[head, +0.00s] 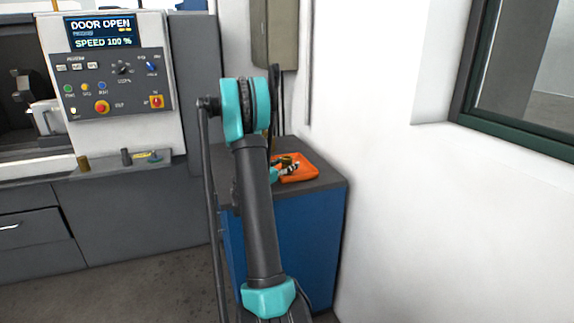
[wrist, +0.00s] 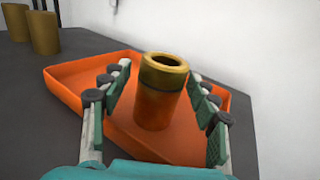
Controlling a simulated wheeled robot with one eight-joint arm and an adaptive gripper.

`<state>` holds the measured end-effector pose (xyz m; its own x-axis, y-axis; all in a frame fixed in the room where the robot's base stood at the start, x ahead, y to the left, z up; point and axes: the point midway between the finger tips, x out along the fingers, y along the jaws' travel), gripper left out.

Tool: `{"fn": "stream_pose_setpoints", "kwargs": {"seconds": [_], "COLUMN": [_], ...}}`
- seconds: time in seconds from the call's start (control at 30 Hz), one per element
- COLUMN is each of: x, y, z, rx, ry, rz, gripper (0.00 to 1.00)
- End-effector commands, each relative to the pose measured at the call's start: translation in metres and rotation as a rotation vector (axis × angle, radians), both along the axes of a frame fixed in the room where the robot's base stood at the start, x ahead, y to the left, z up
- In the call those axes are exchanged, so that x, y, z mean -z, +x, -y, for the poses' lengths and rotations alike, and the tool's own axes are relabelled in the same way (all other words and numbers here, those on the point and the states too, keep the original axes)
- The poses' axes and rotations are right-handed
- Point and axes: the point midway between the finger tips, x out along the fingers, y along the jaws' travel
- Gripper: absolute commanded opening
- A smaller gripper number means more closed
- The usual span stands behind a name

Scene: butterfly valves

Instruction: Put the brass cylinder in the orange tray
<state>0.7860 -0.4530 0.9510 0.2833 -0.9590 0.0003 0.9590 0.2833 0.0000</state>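The brass cylinder (wrist: 162,95) stands upright on the floor of the orange tray (wrist: 70,88) in the wrist view, its hollow top facing up. My gripper (wrist: 158,75) is open, with one finger on each side of the cylinder. A gap shows between the left finger and the cylinder; the right finger is closer, and I cannot tell if it touches. In the head view the orange tray (head: 304,173) lies on the blue cabinet, with my gripper (head: 291,168) over it, partly hidden by my arm.
Two other brass cylinders (wrist: 44,33) stand on the dark cabinet top left of the tray. The blue cabinet (head: 318,235) stands against the white wall (head: 390,200). A grey machine (head: 125,220) with a control panel is at the left, small parts on its ledge.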

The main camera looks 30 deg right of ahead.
Motion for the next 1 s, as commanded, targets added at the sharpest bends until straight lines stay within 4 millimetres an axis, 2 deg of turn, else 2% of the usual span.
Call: {"fn": "stream_pose_setpoints", "kwargs": {"seconds": [0.27, 0.37, 0.8, 1.0], "x": [-0.003, -0.003, -0.003, -0.003], "y": [0.000, -0.003, -0.027, -0.033], "z": [-0.002, -0.014, -0.095, -0.113], "rx": [-0.001, -0.002, -0.003, -0.001], "ry": [0.000, 0.000, 0.000, 0.000], "rz": [0.000, 0.000, 0.000, 0.000], "gripper": [0.60, 0.60, 0.60, 0.60]}}
